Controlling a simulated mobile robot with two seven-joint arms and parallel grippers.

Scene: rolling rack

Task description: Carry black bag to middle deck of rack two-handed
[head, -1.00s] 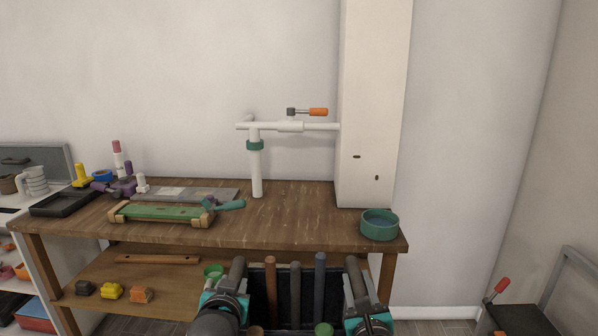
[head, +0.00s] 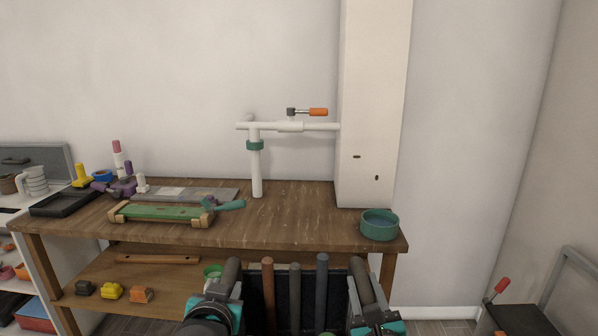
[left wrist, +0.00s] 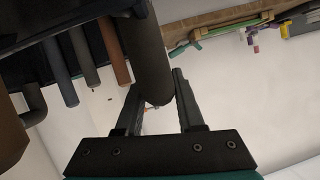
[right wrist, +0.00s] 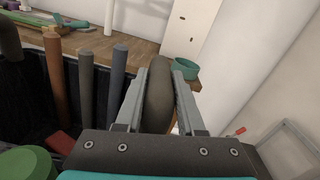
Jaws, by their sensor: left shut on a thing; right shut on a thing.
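The black bag (head: 307,290) is at the bottom middle of the head view, in front of the workbench, with several tool handles standing up in it. My left gripper (head: 231,275) is shut on the dark rounded handle on the bag's left side; the left wrist view shows this handle (left wrist: 147,62) between the fingers. My right gripper (head: 362,285) is shut on the matching handle on the right side, which shows between the fingers in the right wrist view (right wrist: 158,95). The bag's lower part is out of the head view. I cannot make out a rack with a middle deck for certain.
A wooden workbench (head: 290,228) with a lower shelf (head: 185,272) stands ahead. On it are a green-topped block (head: 160,214), a white pipe stand (head: 256,170) and a teal bowl (head: 380,225). A shelf unit stands at the left, a dark cart (head: 515,318) at lower right.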

